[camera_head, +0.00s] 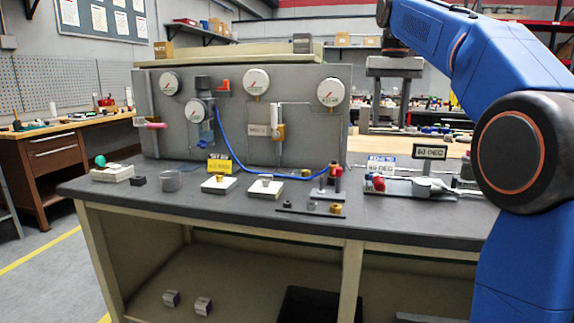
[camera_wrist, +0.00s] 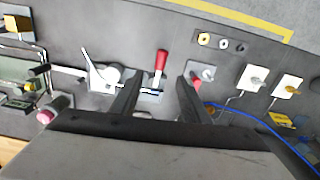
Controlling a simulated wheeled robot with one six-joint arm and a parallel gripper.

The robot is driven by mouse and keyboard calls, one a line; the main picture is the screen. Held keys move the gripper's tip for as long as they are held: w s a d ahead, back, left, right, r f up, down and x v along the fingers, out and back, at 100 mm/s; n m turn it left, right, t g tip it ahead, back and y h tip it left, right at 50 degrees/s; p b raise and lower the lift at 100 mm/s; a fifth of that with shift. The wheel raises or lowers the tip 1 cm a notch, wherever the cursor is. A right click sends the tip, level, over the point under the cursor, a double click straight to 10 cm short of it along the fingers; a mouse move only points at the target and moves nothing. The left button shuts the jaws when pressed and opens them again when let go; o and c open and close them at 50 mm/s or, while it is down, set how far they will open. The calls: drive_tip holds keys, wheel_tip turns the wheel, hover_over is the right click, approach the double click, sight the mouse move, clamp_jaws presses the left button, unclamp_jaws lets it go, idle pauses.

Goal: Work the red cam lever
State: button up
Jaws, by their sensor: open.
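The red cam lever (camera_wrist: 161,60) shows in the wrist view, its red handle pointing up the picture from a small grey base. In the head view a rounded red end (camera_head: 378,183), which looks like the same lever seen end-on, sits beside the label plates at the bench's right. My gripper (camera_wrist: 157,76) is open, with one dark finger on each side of the lever in the wrist view. The fingers appear apart from the lever, and nothing is held. I cannot tell how high they are above it.
A white lever (camera_wrist: 100,72) lies left of the cam lever in the wrist view, and a red-and-grey post (camera_wrist: 203,74) stands right of it, near the right finger. A blue hose (camera_head: 235,157) runs along the gauge panel (camera_head: 240,120).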

drive_tip(key=s+a+f+n+t, duration=0.1)
drive_tip(key=s+a+f+t, duration=0.1)
drive_tip(key=s+f, duration=1.3)
drive_tip(key=shift+s+a+n, duration=0.25)
drive_tip(key=shift+s+n, duration=0.05)
drive_tip(key=shift+s, duration=0.8)
drive_tip(key=s+f, duration=0.5)
drive_tip(key=f, duration=0.2)
drive_tip(key=s+f+n+t, duration=0.1)
drive_tip(key=s+f, duration=0.4)
drive_tip(key=f, duration=0.2)
drive_tip(key=s+a+f+t, duration=0.1)
drive_tip(key=s+f, duration=0.4)
drive_tip(key=f, duration=0.3)
drive_tip(key=shift+s, duration=0.15)
drive_tip(key=shift+c, duration=0.3)
drive_tip(key=shift+s+f+t, duration=0.15)
drive_tip(key=shift+f+t, duration=0.15)
drive_tip(key=c, duration=0.5)
drive_tip(key=shift+f, duration=0.1)
drive_tip(key=c, duration=0.5)
drive_tip(key=shift+a, duration=0.1)
clamp_jaws()
